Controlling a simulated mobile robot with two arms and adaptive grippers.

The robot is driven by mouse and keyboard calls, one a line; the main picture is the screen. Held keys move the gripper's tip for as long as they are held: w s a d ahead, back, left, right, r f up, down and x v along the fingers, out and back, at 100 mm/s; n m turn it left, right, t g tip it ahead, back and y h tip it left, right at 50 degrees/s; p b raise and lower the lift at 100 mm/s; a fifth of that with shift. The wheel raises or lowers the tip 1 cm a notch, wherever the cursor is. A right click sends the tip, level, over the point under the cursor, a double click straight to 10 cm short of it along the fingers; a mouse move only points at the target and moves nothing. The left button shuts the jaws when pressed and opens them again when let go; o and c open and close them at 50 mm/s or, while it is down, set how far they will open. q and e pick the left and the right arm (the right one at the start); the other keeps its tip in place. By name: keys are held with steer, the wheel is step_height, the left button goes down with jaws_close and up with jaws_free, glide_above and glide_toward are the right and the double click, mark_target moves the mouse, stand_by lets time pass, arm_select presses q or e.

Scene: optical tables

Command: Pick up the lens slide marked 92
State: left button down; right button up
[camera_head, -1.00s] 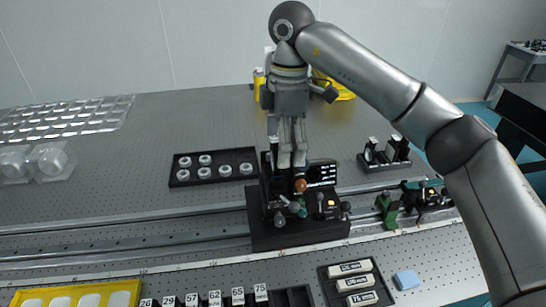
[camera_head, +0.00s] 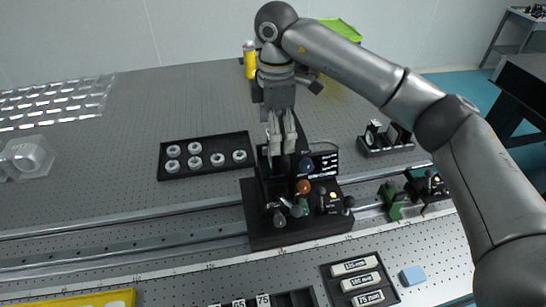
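A row of numbered lens slides shows at the bottom edge, cut off by the frame. The slide marked 75 (camera_head: 263,300) and the one beside it, which seems to read 65 (camera_head: 239,303), are partly visible. No slide that I can read as 92 is in view. My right gripper (camera_head: 282,140) hangs pointing down above and behind the black optical device (camera_head: 298,228). Its two fingers are close together, and no slide shows between them. Whether they are fully shut is unclear. My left gripper is not in view.
A black tray of ring-shaped parts (camera_head: 165,166) lies left of the device. A black case with labelled lens boxes (camera_head: 357,284) and a blue block (camera_head: 413,276) are at front right. A yellow tray (camera_head: 70,301) is at lower left. Rails (camera_head: 120,238) cross the table.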

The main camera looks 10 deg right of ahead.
steer(key=shift+w+f, duration=0.2)
steer(key=shift+f, duration=0.15)
steer(key=f+p, duration=0.1)
steer(key=f, duration=0.1)
steer(key=f+p, duration=0.1)
steer(key=shift+w+a+f+p, duration=0.25)
steer(key=shift+p, duration=0.05)
steer(key=shift+f, duration=0.7)
steer(key=shift+c, duration=0.8)
steer(key=c, duration=0.5)
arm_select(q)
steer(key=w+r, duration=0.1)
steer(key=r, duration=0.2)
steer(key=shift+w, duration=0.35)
arm_select(e)
steer(key=c, duration=0.6)
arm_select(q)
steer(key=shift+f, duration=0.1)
arm_select(e)
steer(key=shift+o, duration=0.2)
